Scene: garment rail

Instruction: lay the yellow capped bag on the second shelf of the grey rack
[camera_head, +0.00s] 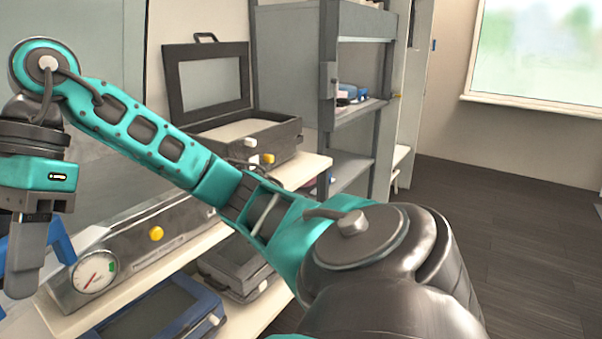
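I see no yellow capped bag in the head view. The grey rack (290,52) stands at the back centre with several shelves. One shelf (364,112) carries small blue items, and a lower shelf (352,172) looks clear where it shows. One teal and black arm of mine comes in from the lower right and reaches to the left edge. I take its gripper to be my right one (28,268); it hangs downward at the left, and its finger gap is not clear. Blue parts show beside the finger; I cannot tell whether they are held. My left gripper is not in view.
An open dark case (235,140) sits on a bench. A grey unit with a dial gauge (95,272) and yellow knob stands near the gripper. A blue-framed case (160,310) lies lower. The dark floor (520,215) at right is clear.

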